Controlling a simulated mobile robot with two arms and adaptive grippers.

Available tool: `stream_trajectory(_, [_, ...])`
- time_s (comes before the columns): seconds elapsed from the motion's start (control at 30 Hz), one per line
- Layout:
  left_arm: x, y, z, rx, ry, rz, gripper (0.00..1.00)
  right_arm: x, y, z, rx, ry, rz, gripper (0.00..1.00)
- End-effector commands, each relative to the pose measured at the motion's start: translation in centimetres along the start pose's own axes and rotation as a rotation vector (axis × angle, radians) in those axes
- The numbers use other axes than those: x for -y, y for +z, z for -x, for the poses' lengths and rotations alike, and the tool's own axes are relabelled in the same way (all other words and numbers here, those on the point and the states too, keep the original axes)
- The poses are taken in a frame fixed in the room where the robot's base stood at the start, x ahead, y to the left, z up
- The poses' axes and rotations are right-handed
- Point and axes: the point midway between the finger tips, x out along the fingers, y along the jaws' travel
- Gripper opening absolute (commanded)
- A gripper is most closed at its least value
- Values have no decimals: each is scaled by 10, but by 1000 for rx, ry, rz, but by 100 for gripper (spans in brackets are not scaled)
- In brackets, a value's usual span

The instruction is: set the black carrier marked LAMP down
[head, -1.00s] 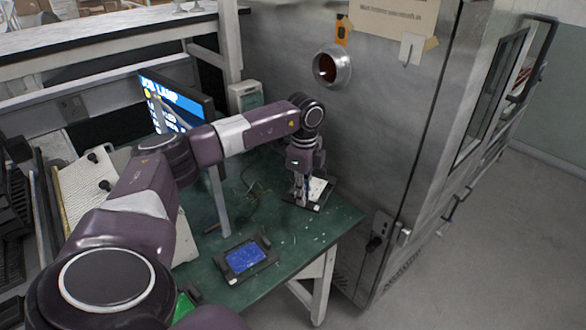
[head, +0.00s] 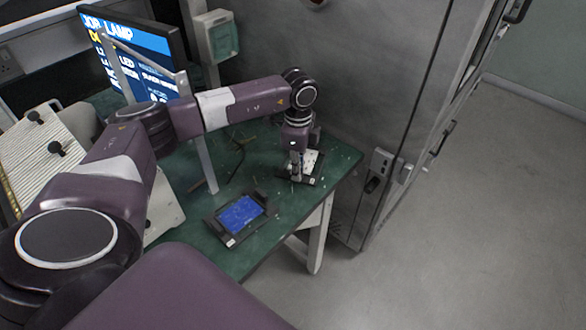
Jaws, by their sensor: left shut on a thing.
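A small black carrier (head: 311,182) with a white top face is at the far right end of the green table (head: 285,222), near the metal cabinet. My left gripper (head: 295,172) points down over it and is shut on it. The gripper covers part of the carrier, and no marking on it is readable at this size. The carrier looks level and at or just above the tabletop; I cannot tell whether it touches. My right gripper is not in view.
A second black carrier with a blue panel (head: 241,214) lies nearer on the table. A monitor (head: 130,50) reading "JOB LAMP" stands at the back left. The metal cabinet (head: 370,90) rises close behind the held carrier. Bare tabletop lies between the two carriers.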

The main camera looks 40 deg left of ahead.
Motion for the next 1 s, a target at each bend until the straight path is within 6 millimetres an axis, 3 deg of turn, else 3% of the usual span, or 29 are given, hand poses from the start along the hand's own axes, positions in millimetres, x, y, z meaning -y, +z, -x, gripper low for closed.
stream_trajectory(0.07, [-2, 1, -2, 3, 5, -1, 0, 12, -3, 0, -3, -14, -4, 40])
stream_trajectory(0.1, [-2, 1, -2, 3, 5, -1, 14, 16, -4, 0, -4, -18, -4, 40])
stream_trajectory(0.23, [-2, 1, -2, 3, 5, -2, 27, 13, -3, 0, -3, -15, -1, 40])
stream_trajectory(0.57, [-1, 1, 3, 2, 3, -1, 27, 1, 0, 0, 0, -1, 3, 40])
stream_trajectory(0.73, [0, 1, 26, 1, 0, -2, 27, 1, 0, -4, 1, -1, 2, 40])
stream_trajectory(1.0, [0, 0, 84, 0, 0, -2, 27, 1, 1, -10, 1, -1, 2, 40])
